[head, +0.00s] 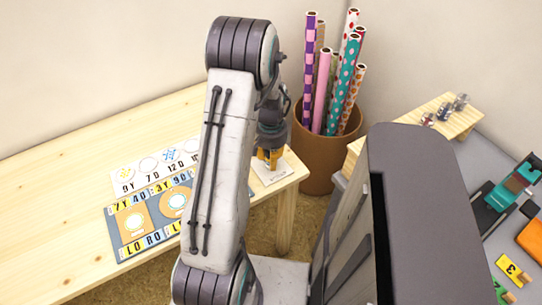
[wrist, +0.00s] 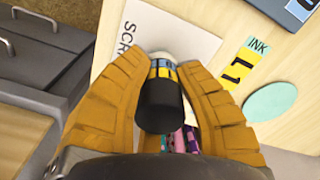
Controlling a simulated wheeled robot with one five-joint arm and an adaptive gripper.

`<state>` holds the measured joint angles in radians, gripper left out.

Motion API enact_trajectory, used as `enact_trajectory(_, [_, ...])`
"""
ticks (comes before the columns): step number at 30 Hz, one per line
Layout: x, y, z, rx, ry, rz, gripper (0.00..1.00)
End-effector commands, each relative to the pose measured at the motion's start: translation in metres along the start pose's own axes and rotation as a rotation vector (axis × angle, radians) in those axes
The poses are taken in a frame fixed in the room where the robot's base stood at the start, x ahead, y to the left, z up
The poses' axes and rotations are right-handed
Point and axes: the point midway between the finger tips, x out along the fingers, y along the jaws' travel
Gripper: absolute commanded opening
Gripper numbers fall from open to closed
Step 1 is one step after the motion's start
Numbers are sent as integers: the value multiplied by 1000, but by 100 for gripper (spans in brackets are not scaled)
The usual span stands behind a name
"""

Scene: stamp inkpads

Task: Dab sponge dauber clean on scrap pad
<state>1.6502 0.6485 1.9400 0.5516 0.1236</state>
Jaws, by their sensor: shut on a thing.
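My gripper (wrist: 164,72) is shut on the sponge dauber (wrist: 158,106), which has a black handle, a blue and yellow band and a pale sponge end. In the head view my gripper (head: 268,157) is low over the scrap pad (head: 270,176), at the table's right end. The dauber is mostly hidden there. I cannot tell whether the sponge touches the pad.
The wooden table (head: 60,165) holds a printed mat (head: 118,212) and stamped sheet left of my arm. An ink label (wrist: 243,66) and a pale green oval (wrist: 270,102) lie beside the pad. A brown bin (head: 325,160) of paper rolls stands behind the table's right end.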

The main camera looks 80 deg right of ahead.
Motion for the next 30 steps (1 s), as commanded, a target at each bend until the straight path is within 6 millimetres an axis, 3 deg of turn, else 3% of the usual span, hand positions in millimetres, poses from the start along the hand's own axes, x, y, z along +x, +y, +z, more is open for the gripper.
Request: enact_trajectory(30, [6,0,0,0,0,0,0])
